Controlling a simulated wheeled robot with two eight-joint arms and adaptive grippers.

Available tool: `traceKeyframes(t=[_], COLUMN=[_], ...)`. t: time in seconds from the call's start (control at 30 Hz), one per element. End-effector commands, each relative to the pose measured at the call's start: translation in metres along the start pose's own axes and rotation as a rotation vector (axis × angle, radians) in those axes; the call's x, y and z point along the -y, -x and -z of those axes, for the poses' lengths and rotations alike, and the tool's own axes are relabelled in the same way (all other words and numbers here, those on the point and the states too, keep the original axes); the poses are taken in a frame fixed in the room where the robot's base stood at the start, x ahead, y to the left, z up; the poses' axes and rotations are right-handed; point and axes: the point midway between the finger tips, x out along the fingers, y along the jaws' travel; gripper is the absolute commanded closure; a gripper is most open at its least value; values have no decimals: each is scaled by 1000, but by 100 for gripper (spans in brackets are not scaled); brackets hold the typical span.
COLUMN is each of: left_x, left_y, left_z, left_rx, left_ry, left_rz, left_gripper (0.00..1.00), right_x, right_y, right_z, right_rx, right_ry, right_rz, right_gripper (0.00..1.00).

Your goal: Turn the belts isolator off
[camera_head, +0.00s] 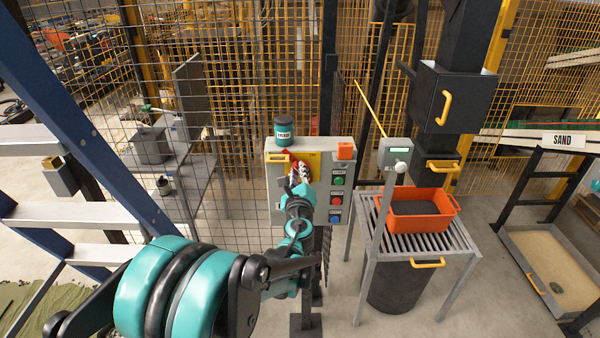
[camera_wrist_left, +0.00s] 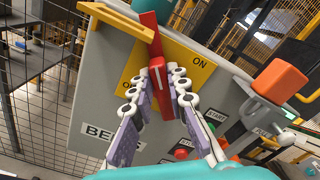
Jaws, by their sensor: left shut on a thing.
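The belts isolator is a red handle (camera_wrist_left: 151,35) on a yellow plate (camera_wrist_left: 199,65), mounted on a grey control box (camera_head: 275,190). The plate shows ON at upper right and an O at its left edge; the rest of that word is hidden. In the left wrist view the handle stands nearly upright, leaning slightly left at the top. My left gripper (camera_wrist_left: 166,72) is shut on it, one finger on each side. A label starting BE (camera_wrist_left: 98,131) is partly covered by a finger. In the head view my arm covers part of the box. My right gripper is not in view.
Green and red buttons (camera_head: 337,190) sit right of the isolator. A teal-labelled jar (camera_head: 284,131) and orange block (camera_head: 346,150) are at the box top. An orange bin (camera_head: 434,205) stands on a slatted stand to the right. Yellow mesh fencing is behind.

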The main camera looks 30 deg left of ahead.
Motion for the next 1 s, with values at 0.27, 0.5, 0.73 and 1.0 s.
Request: traceKeyframes(t=[0.27, 0.5, 0.73, 1.0], left_x=[-6, -10, -14, -16], left_y=[0, 1, 1, 1], left_z=[2, 3, 5, 7], left_rx=[0, 0, 0, 0], left_ry=[262, 488, 676, 824], left_rz=[0, 0, -1, -1], left_gripper=[100, 100, 100, 100], right_x=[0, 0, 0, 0], right_y=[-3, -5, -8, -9], right_z=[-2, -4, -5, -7], right_rx=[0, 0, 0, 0], right_ry=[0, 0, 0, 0], right_rz=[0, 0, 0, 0], right_gripper=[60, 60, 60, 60])
